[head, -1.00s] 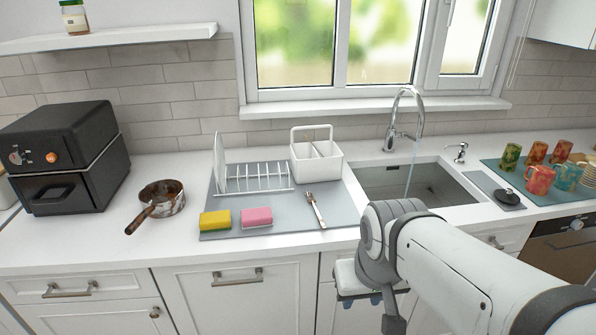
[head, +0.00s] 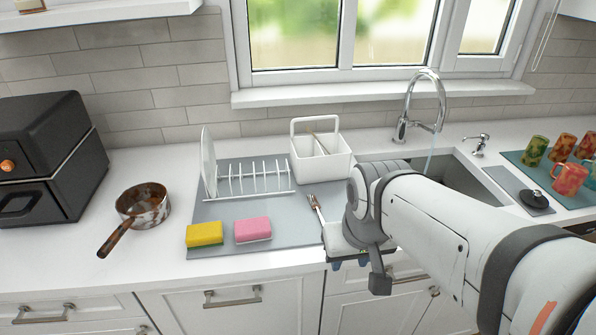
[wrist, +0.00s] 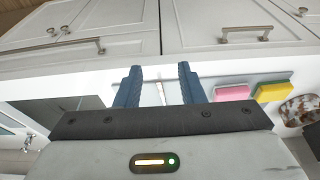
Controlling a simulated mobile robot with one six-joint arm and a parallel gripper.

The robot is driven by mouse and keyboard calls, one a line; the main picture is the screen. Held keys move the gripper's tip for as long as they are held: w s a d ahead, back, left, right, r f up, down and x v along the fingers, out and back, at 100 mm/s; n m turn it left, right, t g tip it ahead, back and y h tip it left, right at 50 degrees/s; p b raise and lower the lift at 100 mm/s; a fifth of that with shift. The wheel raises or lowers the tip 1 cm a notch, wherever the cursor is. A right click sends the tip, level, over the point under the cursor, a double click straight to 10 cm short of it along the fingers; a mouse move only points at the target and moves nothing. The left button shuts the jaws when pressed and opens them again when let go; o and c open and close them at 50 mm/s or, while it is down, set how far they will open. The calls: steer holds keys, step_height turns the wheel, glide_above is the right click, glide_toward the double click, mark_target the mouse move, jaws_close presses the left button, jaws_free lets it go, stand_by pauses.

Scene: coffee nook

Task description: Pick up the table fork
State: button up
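The table fork (head: 316,207) lies on the grey drying mat (head: 285,208), just right of the pink sponge and in front of the white caddy. Its near end is partly hidden behind my wrist. My gripper (head: 352,264) is above the counter's front edge, to the right of and nearer than the fork. In the wrist view my gripper (wrist: 160,71) shows two blue fingers spread apart with nothing held. A thin light strip, probably the fork (wrist: 160,93), shows beyond the gap between them.
A pink sponge (head: 253,230) and a yellow sponge (head: 205,234) lie at the mat's front. A plate rack (head: 250,180) and a white caddy (head: 320,165) stand behind. A rusty pan (head: 143,205) is left, the sink (head: 455,172) right. Cupboard fronts drop below the counter.

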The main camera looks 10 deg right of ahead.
steer(key=w+f, duration=0.1)
steer(key=w, duration=1.2)
steer(key=n+t, duration=0.1)
glide_toward(318, 210)
steer(key=shift+s+a+f, duration=0.1)
steer(key=shift+s+f, duration=0.15)
steer(key=shift+s, duration=0.2)
steer(key=x, duration=0.3)
steer(key=p+x, duration=0.1)
steer(key=x, duration=0.2)
steer(key=shift+w+p, duration=0.3)
steer(key=shift+w, duration=0.2)
steer(key=shift+w+f+t, duration=0.2)
steer(key=shift+f+t, duration=0.1)
steer(key=shift+f, duration=0.2)
steer(key=shift+f, duration=0.15)
steer(key=shift+c, duration=0.3)
jaws_close()
